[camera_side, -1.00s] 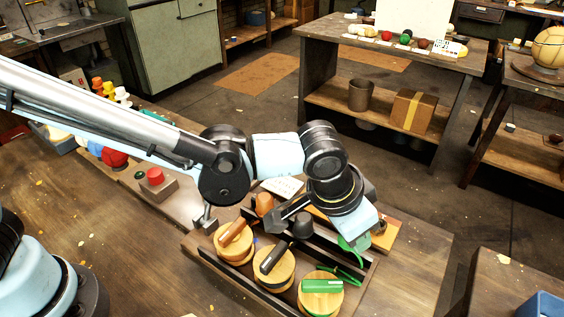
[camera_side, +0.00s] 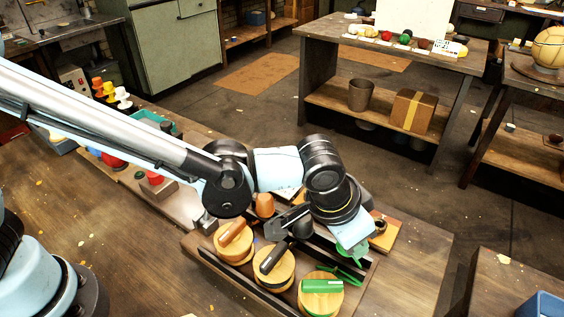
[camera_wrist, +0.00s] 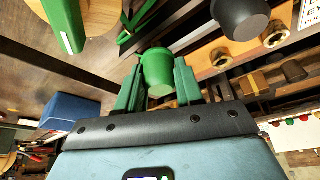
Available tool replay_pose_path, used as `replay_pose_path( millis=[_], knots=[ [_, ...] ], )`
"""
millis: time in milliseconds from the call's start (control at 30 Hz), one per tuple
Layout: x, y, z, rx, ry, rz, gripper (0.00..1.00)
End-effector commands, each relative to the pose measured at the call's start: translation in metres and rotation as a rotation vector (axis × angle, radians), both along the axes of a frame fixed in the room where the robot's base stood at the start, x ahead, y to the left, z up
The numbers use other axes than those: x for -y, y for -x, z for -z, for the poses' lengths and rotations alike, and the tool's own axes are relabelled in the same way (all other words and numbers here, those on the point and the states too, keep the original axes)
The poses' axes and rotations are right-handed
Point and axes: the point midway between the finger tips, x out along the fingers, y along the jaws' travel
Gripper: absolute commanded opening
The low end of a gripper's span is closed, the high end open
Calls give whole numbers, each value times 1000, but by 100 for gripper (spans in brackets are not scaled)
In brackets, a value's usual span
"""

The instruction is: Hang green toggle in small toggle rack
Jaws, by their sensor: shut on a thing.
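My gripper (camera_wrist: 158,82) has green fingers and is shut on a green toggle (camera_wrist: 157,70), a tapered, cup-like piece. In the side view my gripper (camera_side: 352,254) is low over the far right part of a dark wooden tray, and the toggle is mostly hidden there. An orange-brown wooden board with brass-rimmed holes (camera_wrist: 221,57) lies beside the held toggle in the wrist view; it looks like the small toggle rack. It also shows just right of my gripper in the side view (camera_side: 387,238). The toggle is apart from the holes.
The dark tray (camera_side: 213,262) holds round wooden pieces with an orange, a black and a green (camera_side: 322,286) bar on top. A dark grey toggle (camera_wrist: 240,16) and an orange toggle (camera_side: 265,205) stand near the board. Green cord (camera_side: 347,275) lies close below my gripper.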

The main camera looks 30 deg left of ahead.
Motion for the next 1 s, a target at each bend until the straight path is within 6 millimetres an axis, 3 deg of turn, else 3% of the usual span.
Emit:
replay_pose_path(
  millis=[1000],
  knots=[
    [0, 0, 13, 0, 0, 0, 9]
  ],
)
